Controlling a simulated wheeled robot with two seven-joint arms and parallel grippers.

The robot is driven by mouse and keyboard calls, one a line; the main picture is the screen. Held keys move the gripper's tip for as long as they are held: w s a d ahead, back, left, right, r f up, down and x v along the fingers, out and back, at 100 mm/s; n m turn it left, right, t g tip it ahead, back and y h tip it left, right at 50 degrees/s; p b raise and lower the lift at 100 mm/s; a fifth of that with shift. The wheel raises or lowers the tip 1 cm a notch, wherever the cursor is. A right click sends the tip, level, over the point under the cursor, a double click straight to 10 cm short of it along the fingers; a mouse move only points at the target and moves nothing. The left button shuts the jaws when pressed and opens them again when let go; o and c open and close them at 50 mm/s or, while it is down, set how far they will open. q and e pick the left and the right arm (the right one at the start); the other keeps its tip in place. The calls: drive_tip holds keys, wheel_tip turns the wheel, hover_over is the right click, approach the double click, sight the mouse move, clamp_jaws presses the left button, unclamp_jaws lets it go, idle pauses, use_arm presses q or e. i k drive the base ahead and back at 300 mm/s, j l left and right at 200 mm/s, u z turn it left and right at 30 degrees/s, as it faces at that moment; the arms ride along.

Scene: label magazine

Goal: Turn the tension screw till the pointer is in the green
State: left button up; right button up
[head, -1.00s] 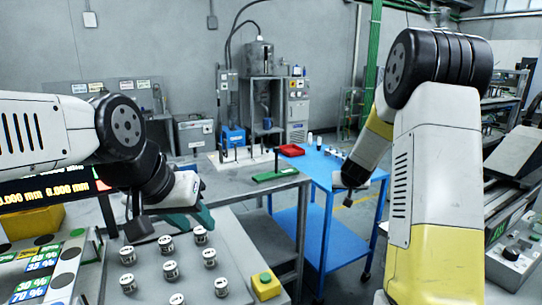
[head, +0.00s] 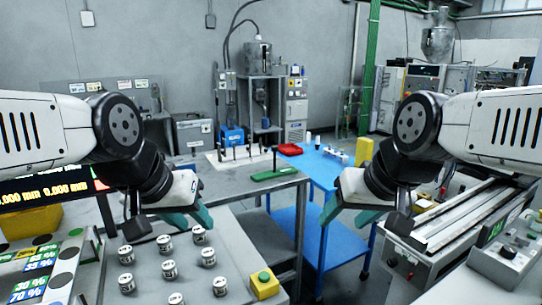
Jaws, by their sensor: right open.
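I cannot make out a tension screw, a pointer or a green zone in the head view. My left gripper (head: 190,217) is open and empty above the grey table with the small labelled cylinders. My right gripper (head: 348,215) is open and empty in front of the blue cart, left of the long machine. Both have teal fingers pointing down and inward, and neither touches anything that I can see.
Several labelled cylinders (head: 208,257) and a yellow box with a green button (head: 264,284) stand on the near grey table. A blue cart (head: 322,170) stands behind. A long machine (head: 455,222) and a control box (head: 503,260) are at the right.

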sight(392, 262)
drive_tip(key=z, duration=1.3)
